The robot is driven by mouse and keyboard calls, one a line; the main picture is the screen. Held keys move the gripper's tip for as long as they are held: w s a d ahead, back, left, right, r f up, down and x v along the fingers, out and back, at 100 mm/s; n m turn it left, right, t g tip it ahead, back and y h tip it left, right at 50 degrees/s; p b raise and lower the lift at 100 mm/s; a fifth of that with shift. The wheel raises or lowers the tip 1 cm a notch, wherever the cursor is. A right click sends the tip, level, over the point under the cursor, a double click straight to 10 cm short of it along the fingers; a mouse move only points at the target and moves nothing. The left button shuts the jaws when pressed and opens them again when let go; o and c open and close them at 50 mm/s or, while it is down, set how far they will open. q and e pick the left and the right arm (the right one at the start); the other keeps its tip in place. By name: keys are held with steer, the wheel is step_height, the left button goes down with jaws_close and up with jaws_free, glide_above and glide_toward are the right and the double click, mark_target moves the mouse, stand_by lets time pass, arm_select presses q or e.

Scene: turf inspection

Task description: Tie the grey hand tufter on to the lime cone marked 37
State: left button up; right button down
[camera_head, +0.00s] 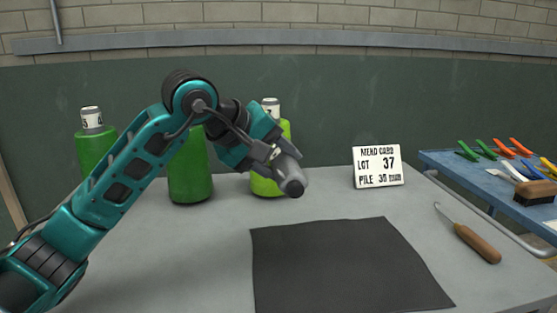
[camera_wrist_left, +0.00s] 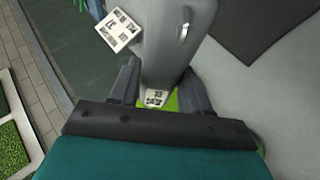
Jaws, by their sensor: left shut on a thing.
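My left gripper (camera_head: 268,156) is shut on the grey hand tufter (camera_head: 288,178), a thick grey body held tilted above the table. In the left wrist view the tufter (camera_wrist_left: 172,45) runs up from between the fingers (camera_wrist_left: 160,88) and has a small metal loop. The lime cone (camera_head: 263,187) stands upright on the table behind the gripper, which hides much of it. Its lime body (camera_wrist_left: 172,102) and a printed label (camera_wrist_left: 156,98) show below the tufter in the wrist view; I cannot read the label. My right gripper is not in view.
Two darker green cones (camera_head: 95,148) (camera_head: 188,180) stand to the left. A mend card (camera_head: 377,167) reads lot 37. A dark mat (camera_head: 345,265) lies in front, with a wooden-handled hook (camera_head: 477,243) to its right. A blue bench (camera_head: 462,166) with clips and a brush (camera_head: 535,192) is at right.

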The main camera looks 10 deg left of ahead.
mark_target(284, 177)
arm_select(q)
steer(key=shift+w+a+r, duration=0.1)
steer(key=shift+w+a, duration=0.1)
steer(key=shift+w, duration=0.15)
stand_by(0.9)
stand_by(0.8)
steer(key=shift+s+d, duration=0.25)
steer(key=shift+s, duration=0.25)
steer(key=shift+s+d+b, duration=0.35)
steer(key=shift+s+d, duration=0.1)
steer(key=shift+s, duration=0.6)
steer(key=shift+s+d+b, duration=0.3)
steer(key=shift+s+d, duration=0.15)
steer(key=shift+s, duration=0.65)
steer(key=shift+s+d+b, duration=0.35)
steer(key=shift+s+d, duration=0.1)
steer(key=shift+s, duration=0.6)
